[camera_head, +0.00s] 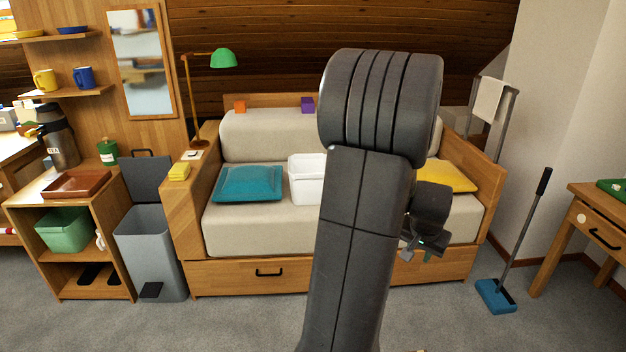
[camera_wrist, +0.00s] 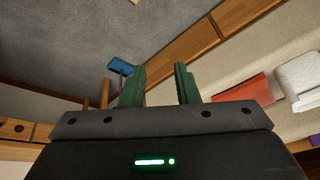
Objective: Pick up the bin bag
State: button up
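I cannot make out a bin bag in either view. A grey bin (camera_head: 150,255) stands on the floor at the left in the head view, between the shelf unit and the sofa, with its lid raised. Its inside is mostly hidden. My gripper (camera_head: 424,246) is in front of the right part of the sofa, well away from the bin. In the wrist view its two green fingers (camera_wrist: 160,70) are apart with nothing between them.
A wooden sofa (camera_head: 225,277) fills the middle, with a white container (camera_head: 305,180) and a teal cushion (camera_head: 248,183) on its seat. A blue dustpan (camera_head: 496,296) with a long handle stands at the right. My arm hides part of the sofa.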

aim_at(306, 171)
jog(key=i+l+u, duration=0.2)
jog(key=l, duration=0.6)
jog(key=l+u, duration=0.25)
jog(key=l, duration=0.6)
jog(key=i+l+u, duration=0.3)
jog(key=i, duration=0.2)
jog(key=i+l+u, duration=0.35)
jog(key=i+j+u, duration=0.1)
jog(key=i, duration=0.3)
jog(key=i+j+u, duration=0.1)
jog(key=i, duration=0.25)
